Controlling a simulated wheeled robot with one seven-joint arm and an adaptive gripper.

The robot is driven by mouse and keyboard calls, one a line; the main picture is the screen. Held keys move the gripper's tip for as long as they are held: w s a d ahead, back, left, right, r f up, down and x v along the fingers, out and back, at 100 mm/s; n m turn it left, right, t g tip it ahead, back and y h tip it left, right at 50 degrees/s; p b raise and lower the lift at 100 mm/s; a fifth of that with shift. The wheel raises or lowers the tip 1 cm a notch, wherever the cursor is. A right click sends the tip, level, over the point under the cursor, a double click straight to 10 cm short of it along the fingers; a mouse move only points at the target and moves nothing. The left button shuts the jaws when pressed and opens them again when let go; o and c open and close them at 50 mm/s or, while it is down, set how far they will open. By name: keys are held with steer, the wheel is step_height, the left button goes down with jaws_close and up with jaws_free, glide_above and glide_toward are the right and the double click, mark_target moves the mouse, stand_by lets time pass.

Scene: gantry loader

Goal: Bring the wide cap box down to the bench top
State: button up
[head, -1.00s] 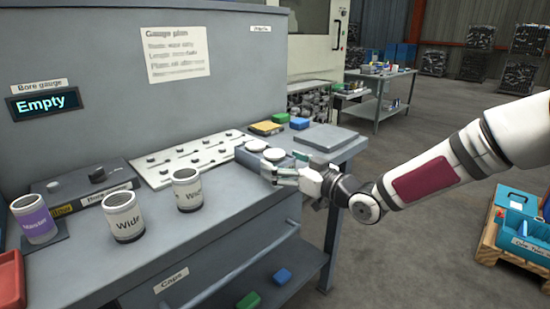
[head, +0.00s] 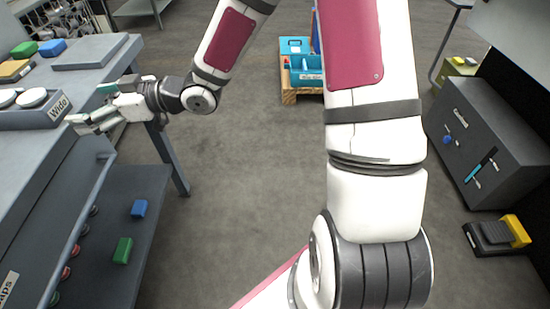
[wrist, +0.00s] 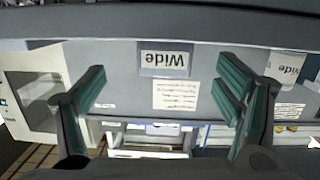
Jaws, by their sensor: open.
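The wide cap box (head: 62,108) is a grey box with a "Wide" label on its near end and pale round caps on top. It shows at the left edge of the head view, at the bench top (head: 22,150); whether it touches the surface is unclear. Its far part is cut off by the frame. My gripper (head: 82,122) is open, with its fingers by the labelled end. In the wrist view, the upside-down "Wide" label (wrist: 165,58) lies between the spread fingers (wrist: 162,92). I cannot tell whether the fingers touch the box.
A lower shelf (head: 95,225) holds a blue and a green block. A blue tote (head: 308,68) stands on a pallet; a grey cabinet (head: 490,140) is right. Open floor lies between.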

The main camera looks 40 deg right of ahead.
steer(key=s+d+f+m+g+h, duration=0.2)
steer(key=s+d+f+h, duration=0.1)
steer(key=d+h, duration=0.65)
steer(key=s+d+r+m+g+h, duration=0.25)
steer(key=s+d+h, duration=0.25)
steer(key=s+d, duration=0.4)
steer(key=s+r+m+g+y, duration=0.1)
steer(key=s+r+m+g, duration=0.1)
steer(key=s, duration=1.3)
steer(key=s+r+m+g, duration=0.3)
steer(key=s+m, duration=0.1)
steer(key=s, duration=1.1)
steer(key=shift+a+y, duration=0.15)
steer(key=shift+y, duration=0.2)
steer(key=shift+w+g, duration=0.1)
steer(key=shift+g, duration=0.15)
step_height(320, 180, up, 22)
steer(key=t+p, duration=0.3)
steer(key=p, duration=1.7)
steer(key=shift+t, duration=0.3)
